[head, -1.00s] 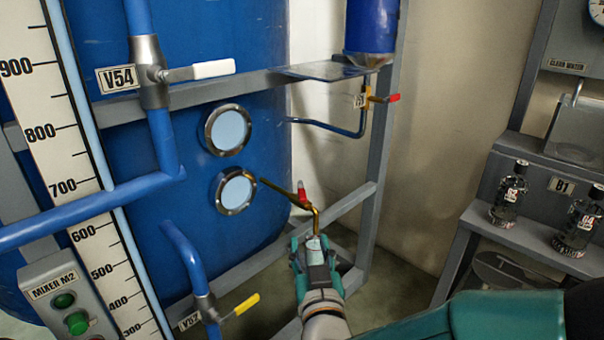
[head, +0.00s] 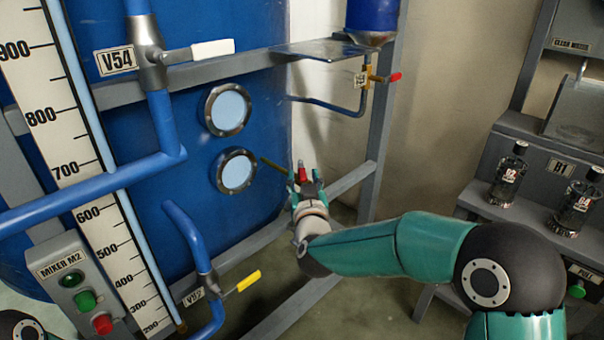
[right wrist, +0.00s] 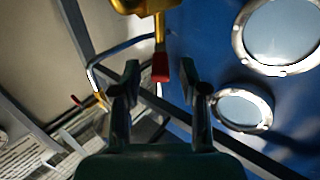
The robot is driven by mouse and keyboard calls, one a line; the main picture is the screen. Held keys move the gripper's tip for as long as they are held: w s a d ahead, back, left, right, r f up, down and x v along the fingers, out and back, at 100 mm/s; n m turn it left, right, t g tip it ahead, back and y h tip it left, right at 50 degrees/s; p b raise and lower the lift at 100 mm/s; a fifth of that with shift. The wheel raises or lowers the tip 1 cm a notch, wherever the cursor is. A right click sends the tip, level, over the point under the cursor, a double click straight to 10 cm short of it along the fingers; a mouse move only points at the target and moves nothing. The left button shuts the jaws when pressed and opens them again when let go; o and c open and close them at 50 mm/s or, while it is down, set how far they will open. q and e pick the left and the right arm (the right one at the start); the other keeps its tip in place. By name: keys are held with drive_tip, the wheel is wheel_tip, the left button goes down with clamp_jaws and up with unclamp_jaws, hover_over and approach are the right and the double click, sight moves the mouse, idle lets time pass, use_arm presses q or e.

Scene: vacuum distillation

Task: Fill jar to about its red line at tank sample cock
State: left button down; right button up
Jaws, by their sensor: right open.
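The tank sample cock (head: 271,163) is a thin brass pipe on the blue tank (head: 170,255), with a red handle (head: 302,173). My right gripper (head: 306,180) is at this cock, its fingers pointing up around the handle and hiding the spout. In the right wrist view the gripper (right wrist: 160,78) is open, with the red handle (right wrist: 160,68) between its fingertips and the brass cock body (right wrist: 148,6) above. No jar shows between the fingers. Two dark glass jars with red-marked labels, one left (head: 509,177) and one right (head: 577,207), stand on the shelf. My left gripper is out of view.
A grey frame post (head: 385,140) and rail (head: 345,182) stand just right of the cock. Another red-handled valve (head: 378,77) is above it. Two round sight glasses (head: 236,171) are left of it. The yellow-handled valve (head: 240,283) is lower left.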

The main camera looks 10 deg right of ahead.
sight(302, 171)
drive_tip(key=shift+w+d, duration=0.1)
drive_tip(key=shift+w, duration=1.05)
clamp_jaws()
